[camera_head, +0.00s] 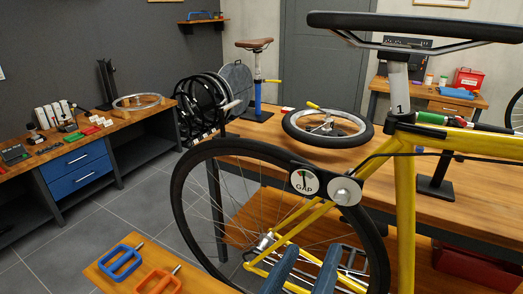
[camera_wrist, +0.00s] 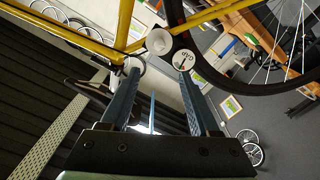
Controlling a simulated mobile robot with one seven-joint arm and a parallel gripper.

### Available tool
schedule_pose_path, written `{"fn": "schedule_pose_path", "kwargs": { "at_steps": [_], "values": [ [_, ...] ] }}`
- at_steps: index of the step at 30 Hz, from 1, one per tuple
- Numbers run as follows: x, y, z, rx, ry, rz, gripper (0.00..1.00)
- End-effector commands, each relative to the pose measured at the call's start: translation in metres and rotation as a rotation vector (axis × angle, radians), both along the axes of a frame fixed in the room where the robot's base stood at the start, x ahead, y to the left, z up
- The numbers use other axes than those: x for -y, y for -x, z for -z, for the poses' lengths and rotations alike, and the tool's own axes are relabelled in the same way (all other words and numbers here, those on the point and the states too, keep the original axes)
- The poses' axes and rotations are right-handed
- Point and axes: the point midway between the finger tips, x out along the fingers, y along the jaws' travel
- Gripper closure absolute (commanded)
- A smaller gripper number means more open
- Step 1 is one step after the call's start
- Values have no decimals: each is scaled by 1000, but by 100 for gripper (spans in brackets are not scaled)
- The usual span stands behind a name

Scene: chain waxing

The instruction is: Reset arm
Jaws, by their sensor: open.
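My gripper shows at the bottom of the head view (camera_head: 310,254), with its two blue-grey fingers apart and nothing seen between them. In the wrist view its fingers (camera_wrist: 159,72) point up the picture, apart. The yellow bike frame (camera_head: 404,215) with its rear wheel (camera_head: 186,226) stands behind the fingers in the head view. In the wrist view the yellow frame (camera_wrist: 125,22) crosses beyond the fingertips. I cannot tell the gap between fingertips and bike.
A wooden workbench (camera_head: 265,133) behind the bike holds a loose wheel (camera_head: 327,127). Blue (camera_head: 121,262) and orange (camera_head: 157,282) handled tools lie on a wooden surface at lower left. A side bench with blue drawers (camera_head: 78,169) stands left. Grey floor (camera_head: 128,208) lies between.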

Motion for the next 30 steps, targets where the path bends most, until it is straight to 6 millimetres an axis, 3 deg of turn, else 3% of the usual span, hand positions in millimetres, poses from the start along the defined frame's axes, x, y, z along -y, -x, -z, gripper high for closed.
{"fn": "schedule_pose_path", "kwargs": {
  "at_steps": [5, 9, 14, 18, 20, 30],
  "values": [
    [-20, -28, -64, 195, -87, -153, 38],
    [-44, -40, -150, 440, -165, -350, 38],
    [-64, -25, -235, 679, -210, -540, 38],
    [-76, 3, -297, 860, -229, -688, 38],
    [-80, 18, -320, 934, -231, -748, 38],
    [-82, 14, -404, 915, -236, -745, 38]
  ]
}}
